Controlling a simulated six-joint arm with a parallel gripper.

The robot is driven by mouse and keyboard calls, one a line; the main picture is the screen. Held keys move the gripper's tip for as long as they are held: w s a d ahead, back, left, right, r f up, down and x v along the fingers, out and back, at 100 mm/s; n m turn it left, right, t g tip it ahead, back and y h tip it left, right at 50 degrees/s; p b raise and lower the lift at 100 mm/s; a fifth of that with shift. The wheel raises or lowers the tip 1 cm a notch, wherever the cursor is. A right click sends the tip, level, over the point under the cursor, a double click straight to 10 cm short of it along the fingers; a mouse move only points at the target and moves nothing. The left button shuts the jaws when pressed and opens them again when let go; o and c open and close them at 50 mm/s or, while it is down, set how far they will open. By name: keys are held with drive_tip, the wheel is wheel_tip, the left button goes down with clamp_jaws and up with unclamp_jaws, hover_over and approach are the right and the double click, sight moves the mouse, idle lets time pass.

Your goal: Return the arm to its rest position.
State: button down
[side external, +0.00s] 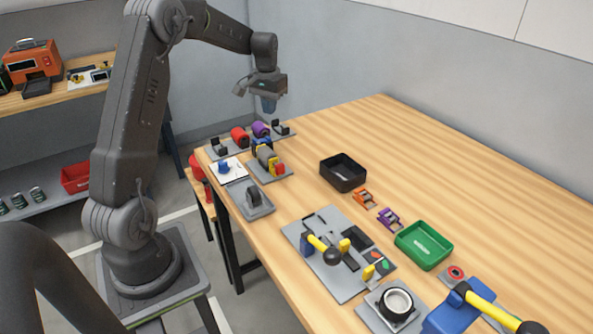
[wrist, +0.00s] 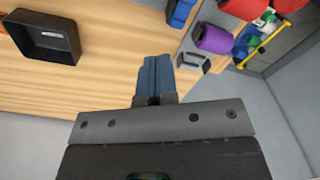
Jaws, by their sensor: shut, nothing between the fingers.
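My gripper (side external: 268,104) hangs at the end of my arm above the far left part of the wooden table (side external: 400,150), pointing down. Its blue fingers are shut together with nothing between them. In the wrist view my gripper (wrist: 153,75) also shows its fingers closed, with table surface and grey wall around them. The gripper is well above the table and apart from the objects below it.
Below stand a red roll (side external: 239,136), a purple roll (side external: 261,129) and grey fixtures. A black bin (side external: 343,173), a green tray (side external: 424,245), a fixture plate (side external: 322,276) and a blue-yellow tool (side external: 455,309) lie to the right. The table's back right is clear.

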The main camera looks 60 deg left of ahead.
drive_tip(key=s+d+r+m+t, duration=0.1)
drive_tip(key=s+d+r, duration=0.1)
drive_tip(key=d+r, duration=0.35)
drive_tip(key=s+d+r+m+t, duration=0.1)
drive_tip(key=s+d+r, duration=0.1)
drive_tip(key=d, duration=0.6)
drive_tip(key=s+d+r+m, duration=0.1)
drive_tip(key=s+d+r, duration=0.2)
drive_tip(key=d, duration=0.3)
drive_tip(key=s+d+m+t, duration=0.2)
drive_tip(key=s+d+t, duration=0.1)
drive_tip(key=s+d, duration=0.9)
drive_tip(key=shift+s+f+m, duration=0.3)
drive_tip(key=shift+s+f, duration=0.1)
drive_tip(key=shift+s, duration=0.85)
